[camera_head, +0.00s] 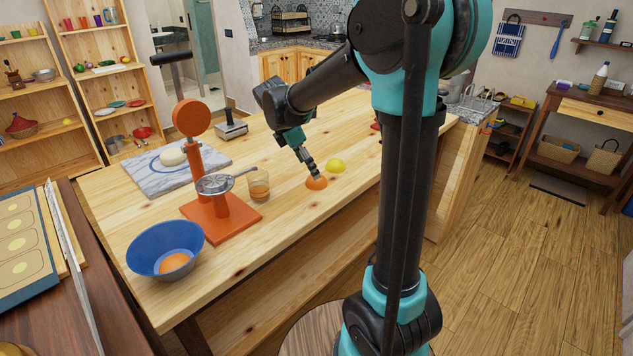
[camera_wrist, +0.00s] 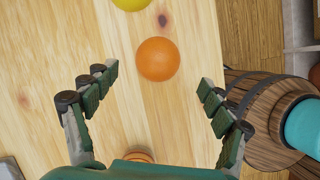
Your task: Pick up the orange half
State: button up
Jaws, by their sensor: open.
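The orange half (camera_head: 316,184) rests on the wooden table, left of my arm's upright column in the head view. In the wrist view the orange half (camera_wrist: 158,58) shows a smooth orange skin with its rounded side up. My gripper (camera_head: 312,170) is just above it, pointing down. In the wrist view my gripper (camera_wrist: 158,78) has its two green-padded fingers spread wide. The orange half lies between and slightly beyond the fingertips, with clear gaps on both sides. The contact side of the fruit on the table is hidden.
A yellow lemon-like fruit (camera_head: 336,165) sits close behind the orange half. A glass with amber liquid (camera_head: 260,190) and an orange press (camera_head: 221,221) stand to the left. A blue bowl (camera_head: 150,248) holds another orange piece (camera_head: 174,263). The table to the right is mostly clear.

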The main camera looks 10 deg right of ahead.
jog(key=x, duration=0.5)
jog(key=shift+w, duration=0.15)
jog(key=c, duration=1.3)
jog(key=shift+r, duration=0.1)
